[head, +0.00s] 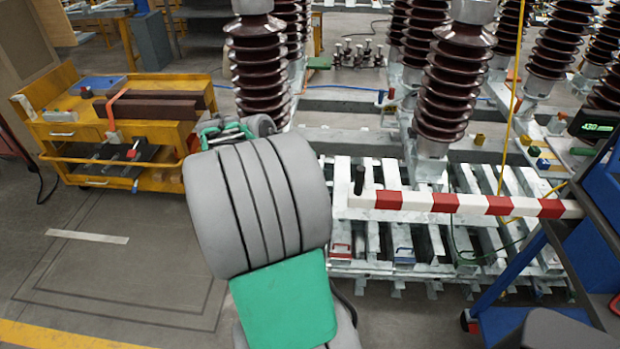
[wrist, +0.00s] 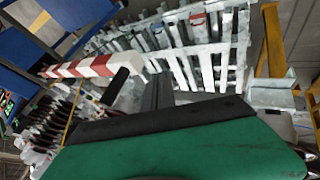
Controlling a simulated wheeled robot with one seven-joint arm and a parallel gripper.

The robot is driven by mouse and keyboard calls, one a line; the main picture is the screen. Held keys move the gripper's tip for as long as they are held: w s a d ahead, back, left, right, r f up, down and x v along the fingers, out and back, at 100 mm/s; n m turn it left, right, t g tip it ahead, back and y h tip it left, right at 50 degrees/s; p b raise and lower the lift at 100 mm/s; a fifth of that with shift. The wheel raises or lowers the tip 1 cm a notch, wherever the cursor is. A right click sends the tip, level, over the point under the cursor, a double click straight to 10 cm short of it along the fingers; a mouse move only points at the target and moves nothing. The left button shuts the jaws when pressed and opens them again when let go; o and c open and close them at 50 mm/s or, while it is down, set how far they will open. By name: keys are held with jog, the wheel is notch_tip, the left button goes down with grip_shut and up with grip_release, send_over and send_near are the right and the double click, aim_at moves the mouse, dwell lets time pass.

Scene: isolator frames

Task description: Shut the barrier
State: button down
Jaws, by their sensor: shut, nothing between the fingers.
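The barrier (head: 455,203) is a bar with red and white stripes. In the head view it lies almost level in front of the metal frames, from a plain white left end to the blue cart at right. A black upright handle (head: 360,180) stands near its white end. In the wrist view the barrier (wrist: 85,68) runs at upper left, with the black handle (wrist: 118,83) beside my gripper. My gripper (wrist: 158,90) is shut and empty, with a visible gap to the handle. In the head view my arm hides most of the gripper.
Brown ribbed insulators (head: 455,85) stand on white metal frames (head: 480,185) behind the barrier. A blue and grey cart (head: 575,265) is at right. A yellow tool cart (head: 60,130) stands at left. The floor at lower left is clear.

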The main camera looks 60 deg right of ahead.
jog(key=s+d+f, duration=0.3)
jog(key=s+d, duration=0.1)
jog(key=shift+s+f+p, duration=0.3)
jog(key=shift+p, duration=0.05)
jog(key=shift+d, duration=0.15)
